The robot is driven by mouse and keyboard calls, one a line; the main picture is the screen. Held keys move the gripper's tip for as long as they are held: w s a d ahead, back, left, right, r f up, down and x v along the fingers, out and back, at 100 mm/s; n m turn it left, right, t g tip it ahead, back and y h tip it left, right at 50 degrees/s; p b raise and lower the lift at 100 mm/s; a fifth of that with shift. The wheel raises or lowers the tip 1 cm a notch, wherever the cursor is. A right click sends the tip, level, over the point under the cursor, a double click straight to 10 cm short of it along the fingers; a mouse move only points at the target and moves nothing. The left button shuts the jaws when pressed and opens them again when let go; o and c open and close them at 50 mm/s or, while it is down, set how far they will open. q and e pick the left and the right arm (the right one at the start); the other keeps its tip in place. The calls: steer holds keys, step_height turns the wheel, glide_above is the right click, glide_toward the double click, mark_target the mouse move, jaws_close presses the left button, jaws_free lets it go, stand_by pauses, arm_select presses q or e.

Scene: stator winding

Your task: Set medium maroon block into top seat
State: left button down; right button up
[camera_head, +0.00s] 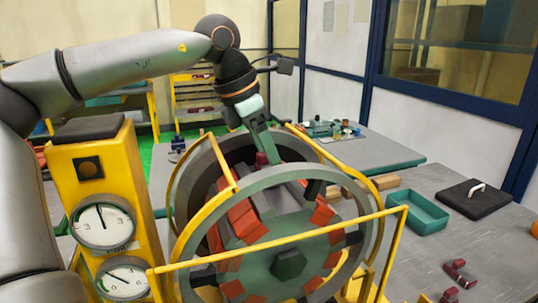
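My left gripper (264,148) reaches down from above into the top of the large stator (290,204). A small maroon block (262,158) shows at its fingertips, and the fingers look closed on it. The block is at the top of the stator, behind the grey front ring. The top seat is largely hidden by the fingers and the ring, so I cannot tell whether the block touches it. Red-orange blocks (247,222) sit around the stator's face. Two dark red pieces (460,273) lie on the right table. My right gripper is not in view.
Yellow rails (280,240) and a grey ring surround the stator. A yellow gauge stand (105,200) is at left. On the right table are a green tray (415,213), a black pad (477,199) and wooden blocks (386,182). A table with small parts stands behind.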

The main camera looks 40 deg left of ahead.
arm_select(q)
steer(key=shift+f, duration=0.2)
stand_by(0.5)
steer(key=shift+c, duration=1.1)
jaws_free()
steer(key=shift+o, duration=1.1)
steer(key=shift+f, duration=0.15)
steer(key=v, duration=1.2)
steer(key=shift+r, duration=0.35)
